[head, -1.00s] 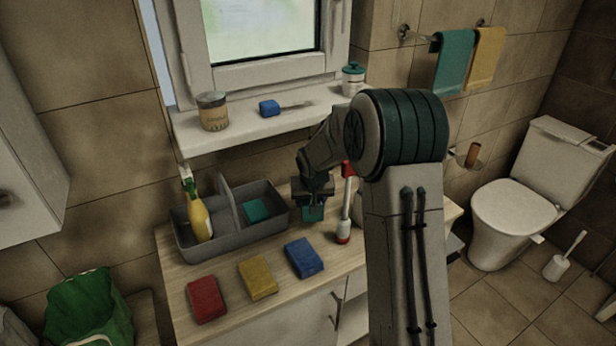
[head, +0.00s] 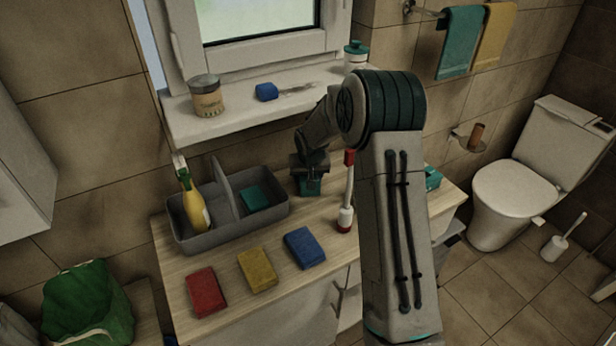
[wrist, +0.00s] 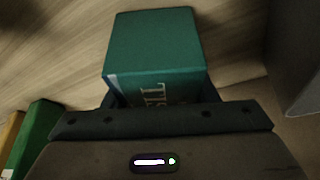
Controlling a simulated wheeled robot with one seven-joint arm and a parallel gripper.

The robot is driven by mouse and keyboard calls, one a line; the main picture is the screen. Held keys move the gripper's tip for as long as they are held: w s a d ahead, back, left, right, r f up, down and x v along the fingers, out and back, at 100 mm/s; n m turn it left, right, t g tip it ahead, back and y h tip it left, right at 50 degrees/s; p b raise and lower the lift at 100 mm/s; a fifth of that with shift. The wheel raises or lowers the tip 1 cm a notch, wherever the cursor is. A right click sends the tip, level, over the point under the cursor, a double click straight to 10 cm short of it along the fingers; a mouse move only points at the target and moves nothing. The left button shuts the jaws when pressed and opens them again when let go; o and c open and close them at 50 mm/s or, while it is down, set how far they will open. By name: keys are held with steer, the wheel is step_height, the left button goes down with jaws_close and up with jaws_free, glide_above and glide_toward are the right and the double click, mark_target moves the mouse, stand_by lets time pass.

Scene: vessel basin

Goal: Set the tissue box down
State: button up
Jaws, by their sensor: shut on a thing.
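My gripper (head: 310,176) is shut on the tissue box (head: 310,187), a teal box with pale lettering on one side. It is over the back of the wooden counter, between the grey caddy and the red-and-white brush. The tissue box (wrist: 155,45) fills the upper middle of the wrist view, between my fingers, with wood grain behind it. I cannot tell whether its underside touches the counter (head: 225,268).
Red (head: 205,292), yellow (head: 257,270) and blue (head: 304,248) sponges lie in front. The brush (head: 345,218) stands close right. Another teal item (head: 433,179) shows beyond my arm.

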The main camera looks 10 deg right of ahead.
steer(key=shift+f, duration=0.2)
steer(key=o, duration=1.1)
steer(key=shift+c, duration=0.2)
steer(key=shift+r, duration=0.15)
steer(key=shift+r, duration=0.2)
steer(key=b+v, duration=0.1)
steer(key=v, duration=1.1)
